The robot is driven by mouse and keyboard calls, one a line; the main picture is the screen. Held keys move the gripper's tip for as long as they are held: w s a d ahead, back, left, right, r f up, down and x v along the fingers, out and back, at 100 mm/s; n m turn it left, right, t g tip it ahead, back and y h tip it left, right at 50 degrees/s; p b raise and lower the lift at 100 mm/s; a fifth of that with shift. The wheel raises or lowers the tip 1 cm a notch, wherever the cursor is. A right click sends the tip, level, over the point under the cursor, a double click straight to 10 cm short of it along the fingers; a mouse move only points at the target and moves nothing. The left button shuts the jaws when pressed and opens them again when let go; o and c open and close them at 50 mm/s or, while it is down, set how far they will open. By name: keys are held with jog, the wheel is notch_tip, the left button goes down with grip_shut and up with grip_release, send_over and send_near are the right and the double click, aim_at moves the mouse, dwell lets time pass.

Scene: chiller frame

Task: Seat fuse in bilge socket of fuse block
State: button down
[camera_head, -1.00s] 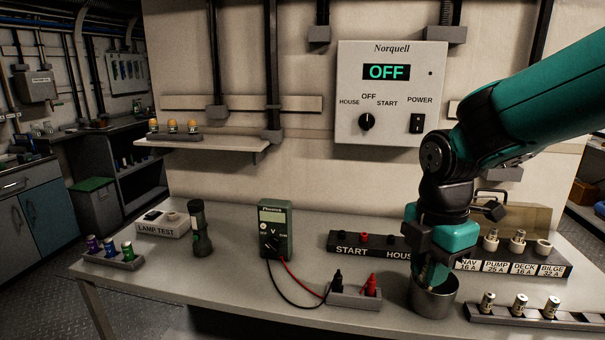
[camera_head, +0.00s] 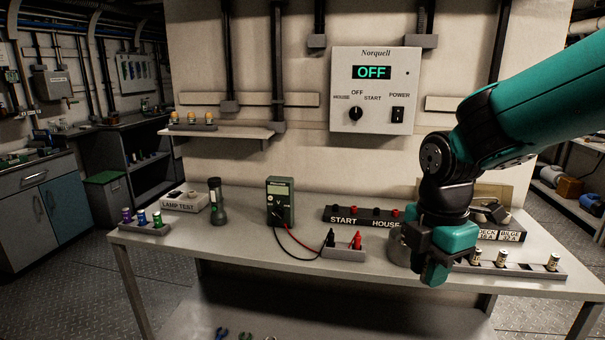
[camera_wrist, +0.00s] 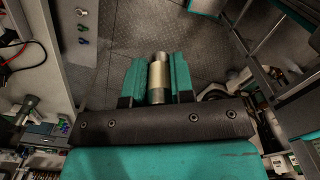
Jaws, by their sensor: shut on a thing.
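My gripper (camera_wrist: 158,70) is shut on a fuse (camera_wrist: 158,82), a small cylinder with a silver end and a tan body, gripped between two teal fingers. In the head view my gripper (camera_head: 436,270) hangs at the front edge of the table, and the fuse cannot be made out there. The dark fuse block (camera_head: 522,228) stands at the back right of the table. My arm hides much of the block, and the bilge socket is not clearly visible.
A metal cup (camera_head: 396,248) is partly hidden behind my gripper. A rack (camera_head: 528,269) with several fuses lies along the right front. A lead holder (camera_head: 344,253) and multimeter (camera_head: 280,203) stand mid-table. Open floor lies in front of the table.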

jog(key=shift+w+d+f+m, duration=0.15)
jog(key=shift+w+f+m, duration=0.25)
jog(key=shift+f, duration=0.1)
jog(key=w+d+f+m, duration=0.2)
jog(key=d+f+m, duration=0.3)
jog(key=f+m, duration=0.5)
jog(key=w+d+f+m, duration=0.2)
jog(key=d+f+m, duration=0.2)
jog(key=f+m, duration=0.6)
jog(key=s+f+m, duration=0.1)
jog(key=s+f, duration=0.3)
jog(key=f, duration=0.1)
jog(key=shift+s+d, duration=0.2)
jog(key=shift+d, duration=0.15)
